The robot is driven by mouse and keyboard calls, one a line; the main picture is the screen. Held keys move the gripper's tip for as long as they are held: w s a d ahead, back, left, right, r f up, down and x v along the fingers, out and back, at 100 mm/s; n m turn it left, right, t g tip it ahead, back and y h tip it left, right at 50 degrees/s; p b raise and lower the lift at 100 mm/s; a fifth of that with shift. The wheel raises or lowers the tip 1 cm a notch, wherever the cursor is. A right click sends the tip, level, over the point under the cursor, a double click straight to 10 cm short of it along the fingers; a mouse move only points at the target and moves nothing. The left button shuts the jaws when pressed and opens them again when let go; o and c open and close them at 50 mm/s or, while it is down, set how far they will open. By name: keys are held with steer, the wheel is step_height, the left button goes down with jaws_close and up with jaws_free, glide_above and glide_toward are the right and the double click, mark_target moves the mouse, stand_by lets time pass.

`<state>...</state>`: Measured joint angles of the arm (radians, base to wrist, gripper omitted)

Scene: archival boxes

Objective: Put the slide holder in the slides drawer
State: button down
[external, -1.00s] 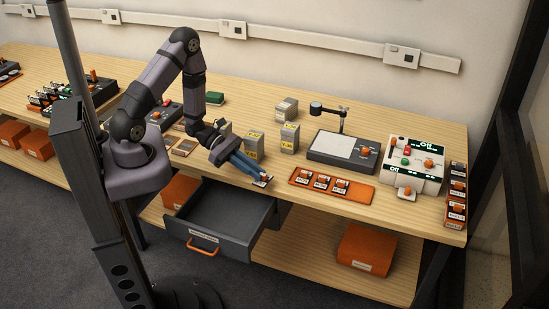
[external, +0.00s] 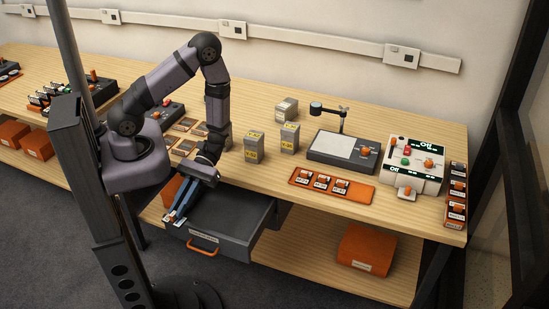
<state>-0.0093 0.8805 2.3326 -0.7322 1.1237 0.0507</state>
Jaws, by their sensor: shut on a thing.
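The slides drawer (external: 236,221) is a dark grey drawer pulled out from under the table's front edge. It has an orange handle (external: 202,250) and a white label too small to read. My gripper (external: 176,216) has blue fingers pointing down and to the left, over the drawer's left front corner. It is shut on a small pale thing at its fingertips, likely the slide holder (external: 178,222), mostly hidden by the fingers. I cannot tell whether it is inside the drawer wall or above it. The visible drawer floor looks empty.
An orange tray (external: 305,189) with several small items lies to the right, by a lit viewing plate (external: 340,147) and a white control box (external: 415,165). An orange bin (external: 362,250) sits on the lower shelf.

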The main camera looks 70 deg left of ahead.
steer(key=s+a+m+g+y+p, duration=0.2)
steer(key=s+a+m+y, duration=0.1)
steer(key=a+m+y, duration=1.1)
steer(key=w+a+f+m+t+y, duration=0.1)
steer(key=w+a+m+t+y, duration=0.2)
steer(key=w+a+y, duration=0.1)
steer(key=m+t+y+b, duration=0.4)
steer(key=m+t, duration=0.7)
steer(key=t, duration=0.1)
glide_above(249, 174)
steer(key=s+a, duration=0.5)
steer(key=s, duration=0.3)
steer(key=shift+s+a+f, duration=0.2)
steer(key=shift+f, duration=0.25)
steer(key=w+d+m+t, duration=0.1)
steer(key=w, duration=0.1)
steer(key=w+d+m+t+h, duration=0.1)
steer(key=w+d+m+t, duration=0.1)
steer(key=w, duration=0.1)
steer(key=w+d+m+t, duration=0.1)
steer(key=w, duration=0.1)
steer(key=shift+w+d+r+m+t+h+b, duration=0.15)
steer(key=shift+w+r+m+t+h+b, duration=0.15)
steer(key=shift+m+h+b, duration=0.1)
steer(key=shift+w+d+m+t, duration=0.3)
steer(key=shift+w+d, duration=0.05)
steer(key=shift+d, duration=0.05)
